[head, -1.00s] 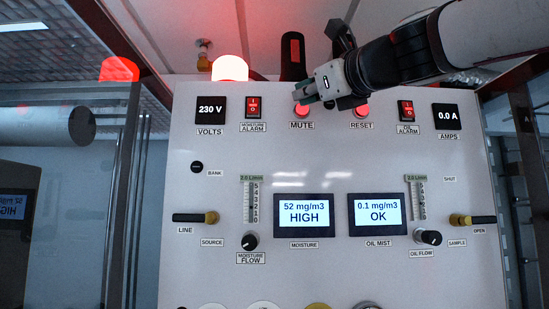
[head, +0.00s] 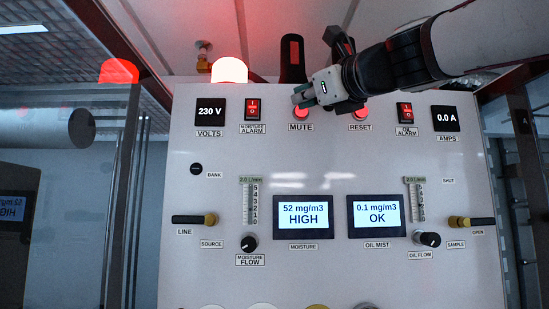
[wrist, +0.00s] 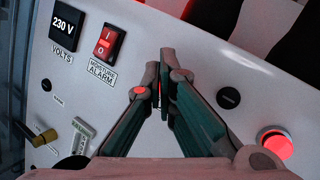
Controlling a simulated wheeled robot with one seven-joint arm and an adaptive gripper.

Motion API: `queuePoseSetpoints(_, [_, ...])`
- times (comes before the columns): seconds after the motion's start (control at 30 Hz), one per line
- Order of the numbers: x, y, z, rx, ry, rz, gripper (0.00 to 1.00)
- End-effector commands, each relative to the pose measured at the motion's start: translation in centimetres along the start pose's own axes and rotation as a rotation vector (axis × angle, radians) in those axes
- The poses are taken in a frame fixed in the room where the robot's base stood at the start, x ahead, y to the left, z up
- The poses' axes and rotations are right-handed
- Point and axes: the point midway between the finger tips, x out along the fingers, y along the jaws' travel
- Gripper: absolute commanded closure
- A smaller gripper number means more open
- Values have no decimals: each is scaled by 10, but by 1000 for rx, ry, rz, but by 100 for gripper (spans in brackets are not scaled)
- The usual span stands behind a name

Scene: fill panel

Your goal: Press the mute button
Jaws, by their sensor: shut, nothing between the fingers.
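The mute button (head: 301,114) is a red-lit round button above the MUTE label on the white panel (head: 230,285). My gripper (head: 299,98) is shut and empty, with its fingertips just above and partly over the button in the head view. I cannot tell whether they touch it. In the wrist view my gripper (wrist: 163,80) covers most of the mute button, and only a thin red glow shows around the fingers. The reset button (head: 361,112), also lit red, is to the right; it shows in the wrist view too (wrist: 275,143).
The red moisture alarm switch (head: 252,109) is left of the mute button, and the oil alarm switch (head: 405,112) is right of reset. A lit red beacon (head: 230,69) stands on the panel's top edge. The moisture display (head: 303,217) reads HIGH; the oil mist display (head: 376,215) reads OK.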

Motion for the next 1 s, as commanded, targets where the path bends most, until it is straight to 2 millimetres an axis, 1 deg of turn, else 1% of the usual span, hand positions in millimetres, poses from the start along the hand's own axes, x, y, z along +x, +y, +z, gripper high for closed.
queuePoseSetpoints(1.0, [9, -3, -4, 0, 1, 0, 100])
